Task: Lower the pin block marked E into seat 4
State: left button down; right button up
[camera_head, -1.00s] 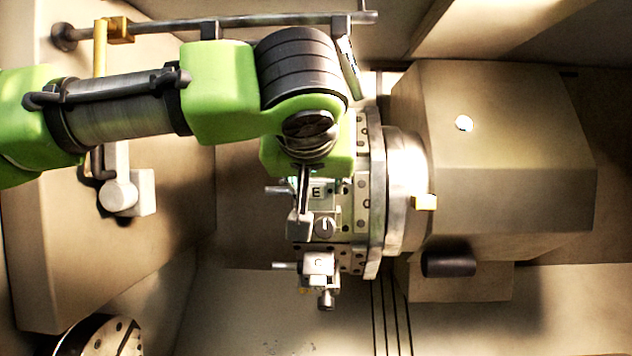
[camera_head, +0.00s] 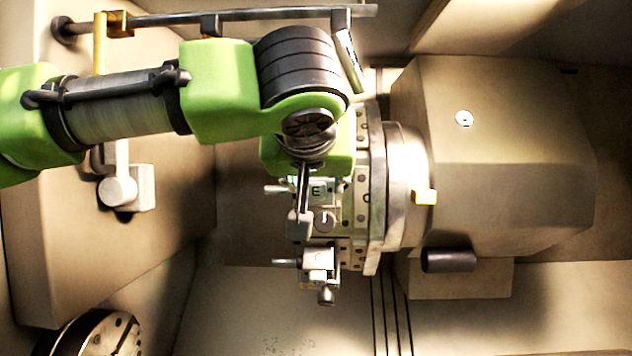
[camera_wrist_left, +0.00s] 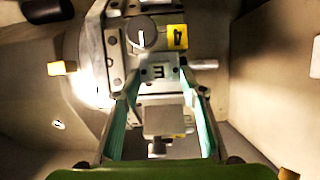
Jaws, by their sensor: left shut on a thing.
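The pin block marked E (camera_head: 318,188) is a grey metal block on the near face of the turret. It also shows in the left wrist view (camera_wrist_left: 158,72), between the fingertips. My left gripper (camera_wrist_left: 159,84) is shut on it, with a green-sided finger on each side. In the head view my left gripper (camera_head: 308,205) partly covers the block. A yellow label with a 4 (camera_wrist_left: 178,38) marks seat 4, directly beyond the block in the wrist view, beside a round knob (camera_wrist_left: 142,36). The block's underside is hidden, so I cannot tell how deep it sits. My right gripper is not in view.
The turret disc (camera_head: 378,190) joins a large beige housing (camera_head: 490,150) on the right. Another metal block with a pin (camera_head: 318,260) is mounted below the gripper. A round chuck (camera_head: 95,335) is at bottom left. A rail (camera_head: 270,19) runs along the top.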

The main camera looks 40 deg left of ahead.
pick_arm(q)
jog(key=shift+r, duration=0.1)
dwell(0.3)
jog(key=c, duration=1.2)
grip_release()
jog(key=shift+s+d, duration=0.15)
jog(key=shift+f, duration=0.3)
jog(key=v, duration=1.2)
jog(key=shift+r, duration=0.25)
jog(key=shift+f, duration=0.1)
